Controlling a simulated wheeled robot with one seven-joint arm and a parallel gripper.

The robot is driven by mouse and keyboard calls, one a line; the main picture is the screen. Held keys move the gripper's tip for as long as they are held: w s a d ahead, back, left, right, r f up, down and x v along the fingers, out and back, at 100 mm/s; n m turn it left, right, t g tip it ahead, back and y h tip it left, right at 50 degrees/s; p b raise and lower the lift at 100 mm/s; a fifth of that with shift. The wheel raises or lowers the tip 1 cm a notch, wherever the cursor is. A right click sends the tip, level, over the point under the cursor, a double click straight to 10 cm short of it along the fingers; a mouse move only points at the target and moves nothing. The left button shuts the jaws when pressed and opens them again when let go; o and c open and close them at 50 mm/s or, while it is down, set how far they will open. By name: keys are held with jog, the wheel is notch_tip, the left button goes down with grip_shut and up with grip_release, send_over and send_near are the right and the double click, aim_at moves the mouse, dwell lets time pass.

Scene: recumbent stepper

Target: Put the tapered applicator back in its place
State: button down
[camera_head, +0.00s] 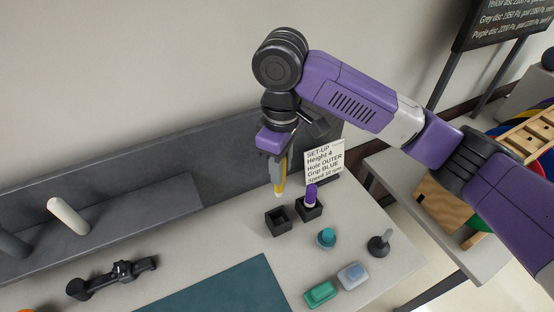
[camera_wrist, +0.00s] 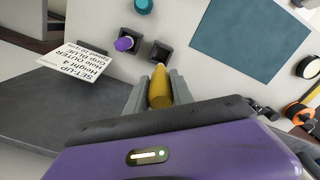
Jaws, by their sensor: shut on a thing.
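My gripper (camera_head: 276,175) points down over the back of the table and is shut on a yellow tapered applicator. In the wrist view the yellow applicator (camera_wrist: 159,88) sits between the two grey fingers of my gripper (camera_wrist: 157,92). In the head view the applicator (camera_head: 281,184) hangs tip down, above and behind an empty black square holder (camera_head: 278,220). The empty holder also shows in the wrist view (camera_wrist: 161,51), just beyond the applicator's tip. The applicator appears apart from the holder.
A second black holder (camera_head: 309,208) holds a purple-topped applicator (camera_head: 311,193), right of the empty one. A set-up card (camera_head: 324,160) stands behind. A teal mat (camera_head: 225,292) is left.

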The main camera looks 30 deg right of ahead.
aim_at(281, 190)
jog(key=shift+r, duration=0.1)
jog(key=shift+r+p, duration=0.3)
jog(key=shift+p, duration=0.4)
jog(key=shift+f+b, duration=1.9)
jog(key=shift+f, duration=1.8)
jog(key=shift+f+p, duration=0.3)
jog(key=shift+p, duration=0.05)
notch_tip(281, 190, down, 8)
jog(key=b, duration=0.4)
jog(key=shift+f, duration=0.2)
jog(key=c, duration=1)
grip_release()
jog(key=shift+r, duration=0.1)
